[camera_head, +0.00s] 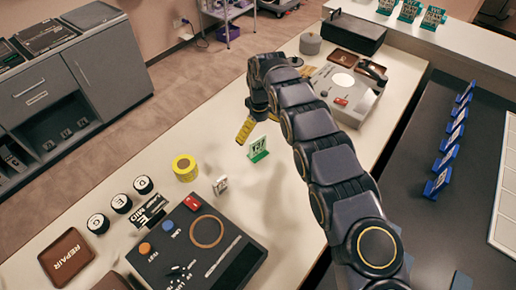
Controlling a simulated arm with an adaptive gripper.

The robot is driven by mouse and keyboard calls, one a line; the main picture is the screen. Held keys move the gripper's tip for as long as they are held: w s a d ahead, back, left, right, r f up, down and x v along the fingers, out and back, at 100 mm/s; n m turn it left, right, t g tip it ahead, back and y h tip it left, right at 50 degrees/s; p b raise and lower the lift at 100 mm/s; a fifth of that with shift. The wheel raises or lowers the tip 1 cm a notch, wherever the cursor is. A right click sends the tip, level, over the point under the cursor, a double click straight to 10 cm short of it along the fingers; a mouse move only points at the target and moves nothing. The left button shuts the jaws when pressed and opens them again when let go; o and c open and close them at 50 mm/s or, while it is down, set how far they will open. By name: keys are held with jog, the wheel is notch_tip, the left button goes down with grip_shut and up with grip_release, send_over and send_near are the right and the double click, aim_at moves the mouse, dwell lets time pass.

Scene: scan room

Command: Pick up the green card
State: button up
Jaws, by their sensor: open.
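A green card (258,149), white on its upper part with a green base, stands upright on the long pale counter (205,122). My gripper (244,131) is open, its yellow-tipped end just above and to the left of the card in the picture. I see no contact between them, though the exact gap is hard to judge from this angle. Several other green cards (408,11) stand on the white ledge at the top right.
A yellow roll (185,167), a small white card (220,185) and a dark control panel (195,244) lie nearer on the counter. A grey machine (350,92) stands beyond my arm. Blue cards (447,158) line the dark desk at right.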

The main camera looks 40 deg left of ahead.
aim_at(258, 139)
notch_tip(258, 139, down, 6)
jog(key=shift+s+a+r, duration=0.1)
jog(key=shift+s, duration=0.05)
jog(key=c, duration=0.9)
jog(key=shift+c, duration=0.5)
